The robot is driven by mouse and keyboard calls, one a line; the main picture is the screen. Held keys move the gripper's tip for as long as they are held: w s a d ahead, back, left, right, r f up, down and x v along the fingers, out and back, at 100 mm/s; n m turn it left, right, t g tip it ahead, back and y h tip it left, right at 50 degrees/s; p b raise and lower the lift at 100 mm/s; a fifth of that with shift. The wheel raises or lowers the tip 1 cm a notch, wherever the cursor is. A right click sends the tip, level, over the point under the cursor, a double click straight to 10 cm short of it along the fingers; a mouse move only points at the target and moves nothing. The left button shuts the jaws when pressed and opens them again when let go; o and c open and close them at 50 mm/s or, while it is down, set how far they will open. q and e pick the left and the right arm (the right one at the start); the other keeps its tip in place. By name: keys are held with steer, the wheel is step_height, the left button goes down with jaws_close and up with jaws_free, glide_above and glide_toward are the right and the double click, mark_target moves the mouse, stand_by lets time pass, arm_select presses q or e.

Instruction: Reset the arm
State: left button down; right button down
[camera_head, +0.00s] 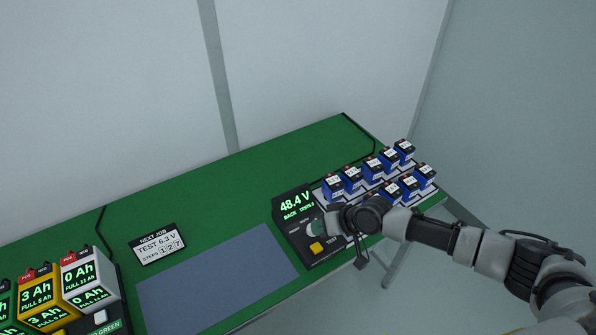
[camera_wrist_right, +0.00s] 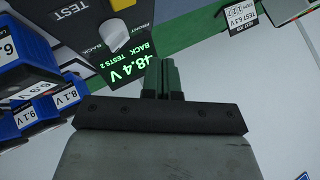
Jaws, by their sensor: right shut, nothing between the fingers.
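My right arm comes in from the right in the head view. Its gripper (camera_head: 322,226) is over the tester (camera_head: 292,225), near the tester's knob and yellow button (camera_head: 316,247). In the right wrist view the gripper's fingers (camera_wrist_right: 162,78) are together with nothing between them. They point toward the tester's lit display, which reads 48.4 V and BACK. The white knob (camera_wrist_right: 115,32) and the yellow TEST button (camera_wrist_right: 68,8) lie beyond the fingertips, to the left. Whether the fingers touch the tester I cannot tell. My left gripper is not in view.
Several blue batteries (camera_head: 372,167) stand in a rack right of the tester, partly behind my arm. A grey mat (camera_head: 215,278) lies clear on the green table. Coloured Ah boxes (camera_head: 78,275) stand at the left.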

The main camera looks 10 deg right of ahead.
steer(key=s+a+r+n+g, duration=0.1)
steer(key=s+a+n, duration=0.1)
steer(key=s+a, duration=0.4)
steer(key=s+a+r+n, duration=0.1)
steer(key=s+a+n, duration=0.1)
steer(key=s+a, duration=0.5)
steer(key=s+d+r+m+h, duration=0.15)
steer(key=s+d+h, duration=0.25)
steer(key=s+d, duration=0.4)
steer(key=s+d+r+m+h, duration=0.1)
steer(key=s+d+m+h, duration=0.4)
steer(key=d, duration=0.6)
step_height(320, 180, down, 28)
steer(key=s+n+g+y+b, duration=0.2)
steer(key=n+b, duration=0.1)
steer(key=b, duration=0.1)
steer(key=s+d+f+g+b, duration=0.1)
steer(key=s+d+f+b, duration=0.1)
steer(key=s+f, duration=1.4)
step_height(320, 180, down, 4)
steer(key=shift+r+h, duration=0.1)
steer(key=shift+h, duration=0.2)
